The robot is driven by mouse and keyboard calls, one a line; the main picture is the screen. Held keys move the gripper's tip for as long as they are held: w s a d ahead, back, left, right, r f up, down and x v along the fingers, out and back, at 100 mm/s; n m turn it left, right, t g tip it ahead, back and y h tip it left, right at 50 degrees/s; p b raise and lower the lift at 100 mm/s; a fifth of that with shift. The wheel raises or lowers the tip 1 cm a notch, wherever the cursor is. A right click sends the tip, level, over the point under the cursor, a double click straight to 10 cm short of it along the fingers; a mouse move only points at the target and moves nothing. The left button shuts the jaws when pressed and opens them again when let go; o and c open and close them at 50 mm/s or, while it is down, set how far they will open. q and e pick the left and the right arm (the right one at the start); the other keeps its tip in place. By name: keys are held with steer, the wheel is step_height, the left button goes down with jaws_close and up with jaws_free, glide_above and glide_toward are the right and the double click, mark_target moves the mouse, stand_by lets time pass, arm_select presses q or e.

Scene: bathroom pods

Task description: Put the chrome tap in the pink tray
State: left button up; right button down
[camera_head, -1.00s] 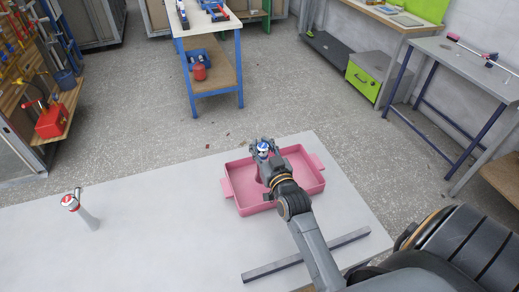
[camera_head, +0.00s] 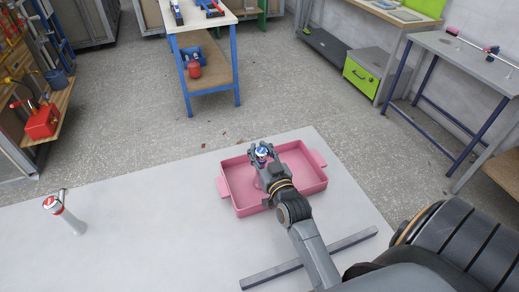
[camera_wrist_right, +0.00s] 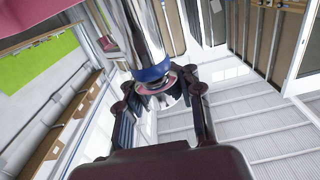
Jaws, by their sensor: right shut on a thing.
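A chrome tap with a blue band (camera_wrist_right: 140,35) is held between the fingers of my right gripper (camera_head: 262,155). In the wrist view the right gripper (camera_wrist_right: 158,95) is shut around the tap by its blue-banded end. In the head view only a small blue and white part of the tap (camera_head: 262,151) shows at the fingertips. The pink tray (camera_head: 228,199) lies on the light table, under my right gripper and wrist. I cannot tell whether the tap touches the tray floor. My left gripper is not in view.
A second tap with a red band (camera_head: 64,215) stands on the table (camera_head: 150,220) at the left. A grey bar (camera_head: 310,259) lies in front of the tray. The table between the red-banded tap and tray is clear.

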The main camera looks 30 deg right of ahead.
steer(key=c, duration=0.9)
jaws_free()
steer(key=shift+f, duration=0.15)
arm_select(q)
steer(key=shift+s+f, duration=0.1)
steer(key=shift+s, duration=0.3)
arm_select(e)
steer(key=shift+o, duration=0.2)
steer(key=shift+r, duration=0.2)
arm_select(q)
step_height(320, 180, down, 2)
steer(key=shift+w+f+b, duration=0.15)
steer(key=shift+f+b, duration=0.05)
steer(key=shift+b, duration=1)
arm_select(e)
steer(key=v, duration=1.2)
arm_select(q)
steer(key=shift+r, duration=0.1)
arm_select(e)
steer(key=shift+r, duration=0.15)
